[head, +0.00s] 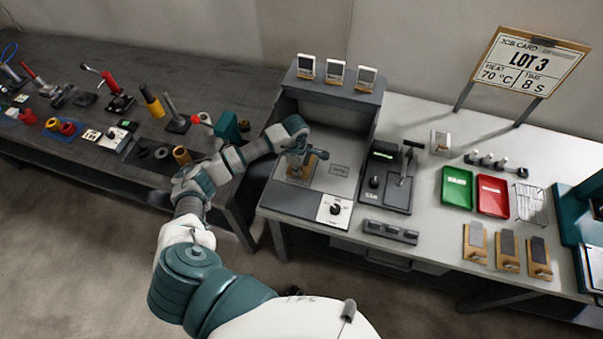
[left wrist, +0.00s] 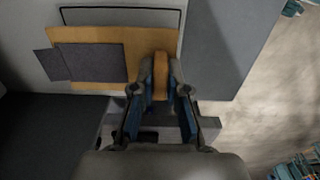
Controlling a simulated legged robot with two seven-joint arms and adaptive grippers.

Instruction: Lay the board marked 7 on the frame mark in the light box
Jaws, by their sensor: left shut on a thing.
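My left gripper (head: 302,156) reaches into the light box (head: 283,197). In the left wrist view the left gripper (left wrist: 160,98) is shut on the upright wooden block of a wooden board (left wrist: 147,60). The board carries a grey sheet that sticks out past its left edge. It is low over the pale box floor; I cannot tell whether it touches. No number on it can be read. A dark frame outline (left wrist: 122,9) shows on the floor just beyond the board, apparently partly covered by it. My right gripper is not in view.
Three samples stand on the box's top shelf (head: 335,90). A dial panel (head: 335,209) is at its front. To the right are a press-like device (head: 385,188), green (head: 457,190) and red (head: 492,196) trays, a wire rack (head: 531,204) and several wooden boards (head: 507,250).

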